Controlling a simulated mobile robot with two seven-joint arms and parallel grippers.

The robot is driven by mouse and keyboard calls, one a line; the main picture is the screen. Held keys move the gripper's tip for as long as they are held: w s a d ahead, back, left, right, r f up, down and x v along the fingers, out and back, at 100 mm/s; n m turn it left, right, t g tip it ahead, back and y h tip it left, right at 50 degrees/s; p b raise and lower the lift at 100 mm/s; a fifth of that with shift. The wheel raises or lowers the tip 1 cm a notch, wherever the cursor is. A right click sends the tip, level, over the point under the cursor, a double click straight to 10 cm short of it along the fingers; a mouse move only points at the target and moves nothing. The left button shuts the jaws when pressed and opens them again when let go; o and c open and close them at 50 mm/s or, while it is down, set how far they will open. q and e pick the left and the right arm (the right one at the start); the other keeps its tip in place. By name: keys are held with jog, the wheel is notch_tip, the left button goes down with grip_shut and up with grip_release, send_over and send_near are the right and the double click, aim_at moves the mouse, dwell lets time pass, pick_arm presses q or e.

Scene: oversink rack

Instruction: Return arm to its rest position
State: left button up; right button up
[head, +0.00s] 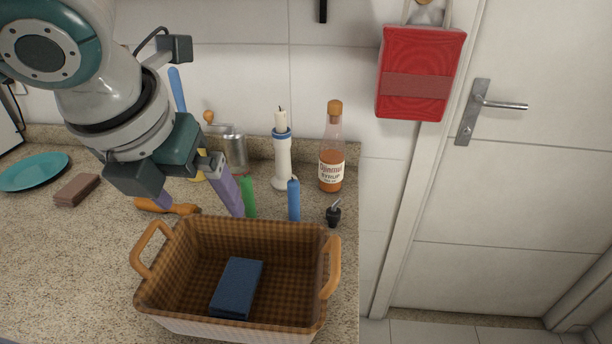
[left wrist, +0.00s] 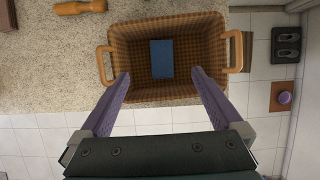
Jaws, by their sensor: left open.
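My left gripper (head: 200,202) hangs from the upper left of the head view, above the back left part of a wicker basket (head: 317,262). Its purple fingers are spread apart with nothing between them; in the left wrist view the open gripper (left wrist: 161,78) shows with the basket (left wrist: 122,85) beyond the fingertips. A dark blue folded cloth or block (head: 237,287) lies on the basket floor, apart from the fingers. It also shows in the left wrist view (left wrist: 161,59). My right gripper is in neither view.
Behind the basket stand a syrup bottle (head: 331,160), a candle holder (head: 282,160), a blue candle (head: 294,200), a green candle (head: 248,197) and a pourer (head: 333,214). A teal plate (head: 35,172) and brown block (head: 78,190) lie left. A red bag (head: 420,75) hangs near the door.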

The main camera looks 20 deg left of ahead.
pick_arm(q)
jog(key=shift+s+r, duration=0.2)
jog(key=shift+r, duration=0.25)
jog(key=shift+d, duration=0.1)
jog(key=s+d+f+n+h, duration=0.3)
jog(key=s+d+n, duration=0.4)
jog(key=d+n, duration=0.45)
jog(key=s+a+f+n+y, duration=0.1)
jog(key=s+a+n, duration=0.25)
jog(key=n, duration=0.55)
jog(key=s+a+f+n, duration=0.1)
jog(key=s+a+n, duration=0.3)
jog(key=n, duration=0.6)
notch_tip(320, 180, up, 32)
jog(key=s+p, duration=0.2)
jog(key=p, duration=2.9)
jog(key=shift+d+n+g+y, duration=0.3)
jog(key=shift+d+n+g, duration=0.05)
jog(key=shift+d+g, duration=0.1)
jog(key=shift+f, duration=0.15)
